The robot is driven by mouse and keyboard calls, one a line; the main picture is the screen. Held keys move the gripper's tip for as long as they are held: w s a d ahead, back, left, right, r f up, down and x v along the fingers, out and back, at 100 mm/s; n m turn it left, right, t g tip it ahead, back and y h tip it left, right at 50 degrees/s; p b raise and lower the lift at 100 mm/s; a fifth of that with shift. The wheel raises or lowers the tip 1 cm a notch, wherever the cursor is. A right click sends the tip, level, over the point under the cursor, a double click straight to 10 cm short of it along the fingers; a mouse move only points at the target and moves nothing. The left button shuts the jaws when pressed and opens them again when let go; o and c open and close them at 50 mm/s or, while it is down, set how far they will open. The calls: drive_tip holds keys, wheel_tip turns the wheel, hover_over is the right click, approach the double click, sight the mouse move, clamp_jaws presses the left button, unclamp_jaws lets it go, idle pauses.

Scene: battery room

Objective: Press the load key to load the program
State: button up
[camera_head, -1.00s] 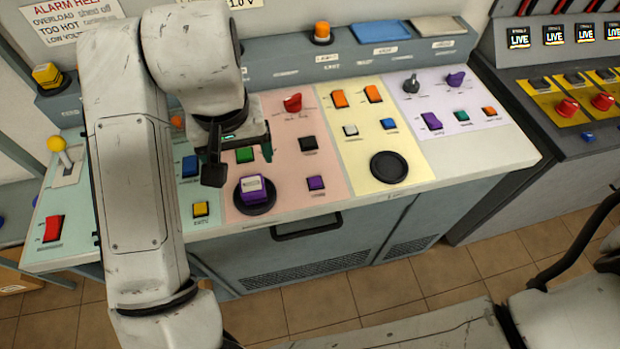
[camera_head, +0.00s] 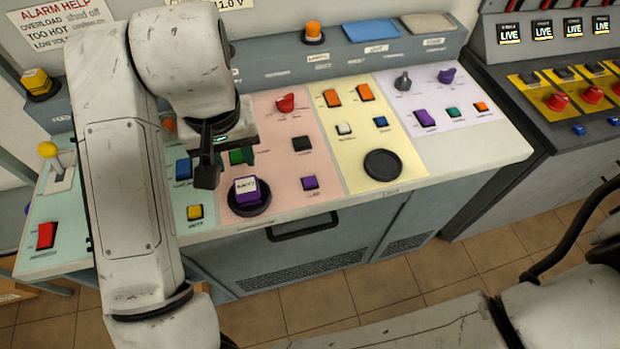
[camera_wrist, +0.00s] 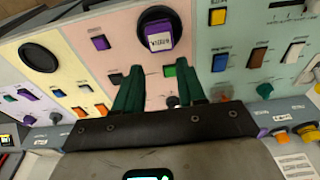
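Several coloured keys sit on the sloped console; the small labels are too blurred to tell surely which is the load key. A purple key (camera_head: 309,182) on the pink section has an unclear label below it. It also shows in the wrist view (camera_wrist: 100,42). My gripper (camera_head: 228,167) hangs above the pink section's left side, close to a green key (camera_head: 237,156) that it partly hides. In the wrist view my gripper (camera_wrist: 160,66) has its two green fingers apart with nothing held between them. Contact with the panel cannot be told.
A purple block with a white label (camera_head: 246,190) stands on a round black pad, just beside my gripper. Nearby are a black key (camera_head: 302,143), a red knob (camera_head: 285,103) and a yellow key (camera_head: 195,212). A second console (camera_head: 560,110) stands right.

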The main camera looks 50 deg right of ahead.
clamp_jaws()
idle(1.1)
